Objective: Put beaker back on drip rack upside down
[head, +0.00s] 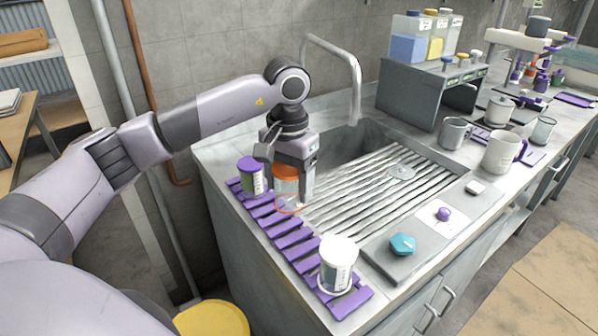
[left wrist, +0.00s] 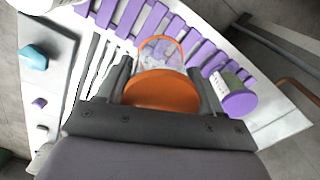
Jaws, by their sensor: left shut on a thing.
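A clear beaker with an orange base and orange rim (head: 290,187) is between the fingers of my left gripper (head: 285,176), which is shut on it. It is upside down, base up and rim down, over the slats of the purple drip rack (head: 294,238). In the left wrist view the beaker's orange base (left wrist: 163,92) fills the space between the fingers (left wrist: 162,84), with purple slats (left wrist: 195,50) seen beyond. I cannot tell whether the rim touches the rack. My right gripper is not in view.
A white cup (head: 338,262) stands at the rack's near end. The ribbed sink drainer (head: 375,185) lies to the right, with a teal object (head: 402,244) on the grey board.

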